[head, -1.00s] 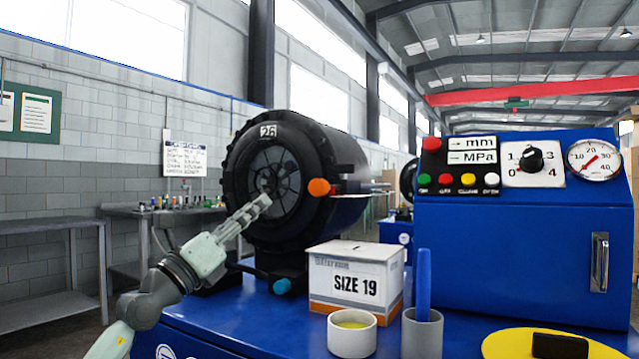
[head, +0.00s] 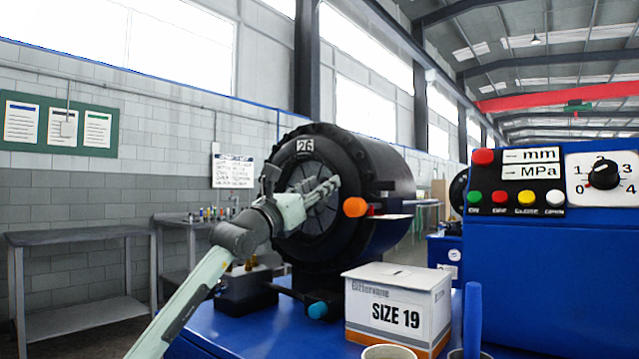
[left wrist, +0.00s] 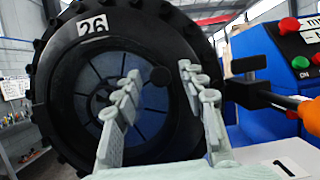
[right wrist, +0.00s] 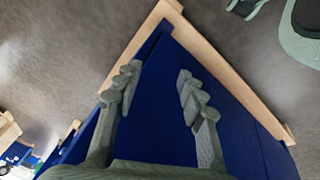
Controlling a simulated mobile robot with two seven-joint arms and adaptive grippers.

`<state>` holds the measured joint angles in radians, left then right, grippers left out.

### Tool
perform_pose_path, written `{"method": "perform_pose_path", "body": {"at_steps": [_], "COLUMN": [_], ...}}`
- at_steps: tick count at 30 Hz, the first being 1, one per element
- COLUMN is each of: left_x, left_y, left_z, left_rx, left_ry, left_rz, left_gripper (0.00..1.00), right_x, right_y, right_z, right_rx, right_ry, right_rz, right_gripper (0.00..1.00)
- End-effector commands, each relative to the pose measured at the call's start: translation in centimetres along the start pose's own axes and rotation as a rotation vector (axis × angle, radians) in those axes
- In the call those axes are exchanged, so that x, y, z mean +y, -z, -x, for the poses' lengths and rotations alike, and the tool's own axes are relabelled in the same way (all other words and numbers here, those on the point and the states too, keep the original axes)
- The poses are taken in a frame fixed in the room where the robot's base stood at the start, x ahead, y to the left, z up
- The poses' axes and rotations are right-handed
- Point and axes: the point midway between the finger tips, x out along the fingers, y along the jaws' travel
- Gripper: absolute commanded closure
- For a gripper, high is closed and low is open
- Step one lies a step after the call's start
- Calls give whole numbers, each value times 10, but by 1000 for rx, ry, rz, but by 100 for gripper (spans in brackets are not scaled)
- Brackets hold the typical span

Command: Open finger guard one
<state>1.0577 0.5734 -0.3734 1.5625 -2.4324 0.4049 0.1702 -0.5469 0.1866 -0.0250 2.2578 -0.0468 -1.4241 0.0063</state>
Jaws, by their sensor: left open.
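The black crimper head (head: 372,180) marked 26 stands left of the blue control cabinet. Its round front opening has a see-through, spoked guard disc (left wrist: 92,95), partly hidden by my fingers. A small round black knob (left wrist: 160,76) shows near the disc's right side in the left wrist view. My left gripper (head: 327,188) is in front of the disc. It is open, and in the left wrist view (left wrist: 160,70) the knob appears between its fingertips; I cannot tell whether they touch it. My right gripper (right wrist: 158,77) is open and empty, away from the crimper.
An orange ball handle (head: 355,207) sticks out at the head's right side. A SIZE 19 box (head: 398,308) and a grey cup (head: 388,352) stand on the blue bench. The cabinet (head: 560,260) is at right. A grey side table (head: 84,280) stands at left.

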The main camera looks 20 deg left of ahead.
Motion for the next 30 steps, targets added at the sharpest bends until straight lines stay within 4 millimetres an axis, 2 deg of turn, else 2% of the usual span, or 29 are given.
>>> {"method": "perform_pose_path", "body": {"at_steps": [8,18,30], "left_x": [0,0,0], "left_y": [1,0,0], "left_z": [-2,-1,0], "left_rx": [0,0,0], "left_ry": [0,0,2], "left_rz": [1,1,1], "left_gripper": [60,100,100], "right_x": [0,0,0], "right_y": [0,0,0], "right_z": [-1,-1,-1], "right_rx": [0,0,0], "right_ry": [1,1,0], "right_rz": [0,0,1], "right_gripper": [60,60,60]}}
